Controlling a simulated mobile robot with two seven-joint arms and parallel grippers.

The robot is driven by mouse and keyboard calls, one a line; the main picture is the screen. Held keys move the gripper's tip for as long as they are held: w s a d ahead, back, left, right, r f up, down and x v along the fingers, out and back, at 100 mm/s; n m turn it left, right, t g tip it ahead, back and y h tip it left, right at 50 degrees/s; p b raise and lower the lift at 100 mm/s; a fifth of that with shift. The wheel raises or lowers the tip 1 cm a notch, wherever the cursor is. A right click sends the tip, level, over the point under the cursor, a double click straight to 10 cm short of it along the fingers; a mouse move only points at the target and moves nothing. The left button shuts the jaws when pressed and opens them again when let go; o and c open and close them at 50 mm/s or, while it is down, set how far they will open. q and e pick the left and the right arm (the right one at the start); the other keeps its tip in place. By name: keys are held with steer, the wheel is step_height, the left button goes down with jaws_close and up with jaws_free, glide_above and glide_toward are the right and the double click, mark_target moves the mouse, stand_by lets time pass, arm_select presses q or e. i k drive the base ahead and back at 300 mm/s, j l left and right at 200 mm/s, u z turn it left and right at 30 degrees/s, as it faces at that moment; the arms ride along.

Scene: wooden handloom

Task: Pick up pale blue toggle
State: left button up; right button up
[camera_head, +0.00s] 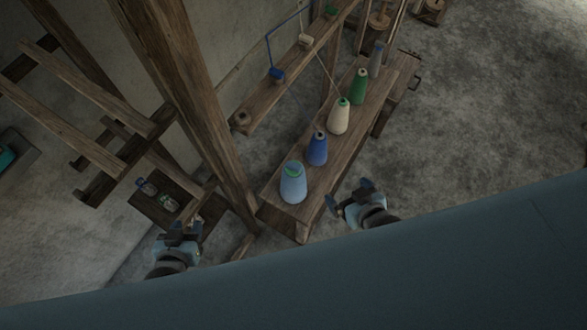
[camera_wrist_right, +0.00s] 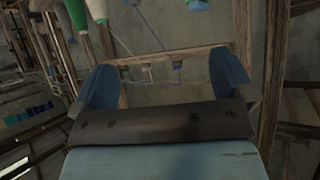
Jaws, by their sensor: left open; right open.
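I cannot single out a pale blue toggle for certain. The pale blue item that shows clearly in the head view is a yarn cone (camera_head: 293,185) with a green top, upright on the near end of the wooden bench. A small dark blue piece (camera_head: 277,74) sits on a rail further back, with a blue cord at it. My right gripper (camera_head: 349,195) is open beside the bench's near right edge, apart from the cone. In the right wrist view its open fingers (camera_wrist_right: 164,76) have nothing held between them. My left gripper (camera_head: 178,231) is open and empty at lower left.
The bench (camera_head: 268,215) also carries a dark blue cone (camera_head: 317,149), a cream cone (camera_head: 339,116) and a green cone (camera_head: 360,87). A thick wooden post (camera_head: 190,90) stands left of it. A small tray (camera_head: 160,206) holds jars.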

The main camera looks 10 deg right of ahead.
mark_target(292, 166)
steer(key=k+l+u, duration=0.25)
steer(key=u, duration=0.2)
steer(key=k+l+u, duration=0.25)
steer(key=u, duration=0.2)
steer(key=k+u, duration=0.45)
steer(key=i+l, duration=0.05)
